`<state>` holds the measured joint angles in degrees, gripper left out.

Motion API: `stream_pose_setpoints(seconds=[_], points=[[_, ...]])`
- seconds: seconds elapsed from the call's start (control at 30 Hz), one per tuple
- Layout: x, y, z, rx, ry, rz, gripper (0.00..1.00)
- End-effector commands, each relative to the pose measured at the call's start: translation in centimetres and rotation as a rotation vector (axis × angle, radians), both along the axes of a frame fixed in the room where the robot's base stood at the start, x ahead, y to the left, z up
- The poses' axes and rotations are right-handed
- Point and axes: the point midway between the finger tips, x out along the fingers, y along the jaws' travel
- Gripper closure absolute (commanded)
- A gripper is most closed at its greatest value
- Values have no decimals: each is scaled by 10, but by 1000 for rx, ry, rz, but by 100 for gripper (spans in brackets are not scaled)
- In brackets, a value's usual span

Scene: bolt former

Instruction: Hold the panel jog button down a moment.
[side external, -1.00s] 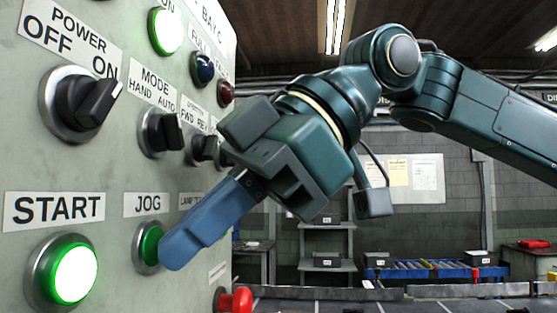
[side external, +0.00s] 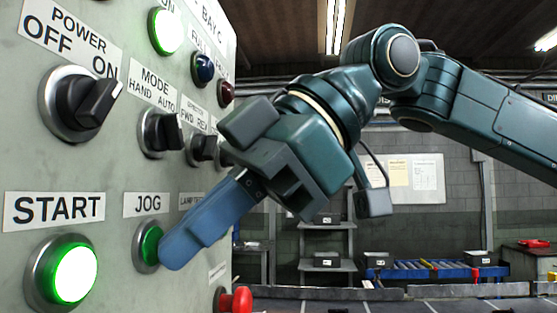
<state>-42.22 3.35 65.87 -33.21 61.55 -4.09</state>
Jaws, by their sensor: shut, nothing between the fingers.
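The jog button (side external: 151,246) is a green button in a grey ring on the panel, under a white JOG label (side external: 148,204). Its right part is hidden behind my fingertips. My gripper (side external: 172,256) has blue fingers, shut with nothing between them. The fingertips are at the jog button's face and seem to touch it; I cannot tell how far the button is pressed in. The fingers slope down and left from the gripper body.
The lit green START button (side external: 75,273) is left of the jog button. The mode switch (side external: 160,133) and power switch (side external: 80,104) are above. A red mushroom button (side external: 236,299) sticks out below right. Free room lies right of the panel.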

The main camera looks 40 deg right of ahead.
Motion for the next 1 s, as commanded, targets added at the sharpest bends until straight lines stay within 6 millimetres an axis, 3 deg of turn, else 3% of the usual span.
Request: stream_pose_setpoints(seconds=[1.0], points=[[-9, -10, 0, 1, 0, -1, 100]])
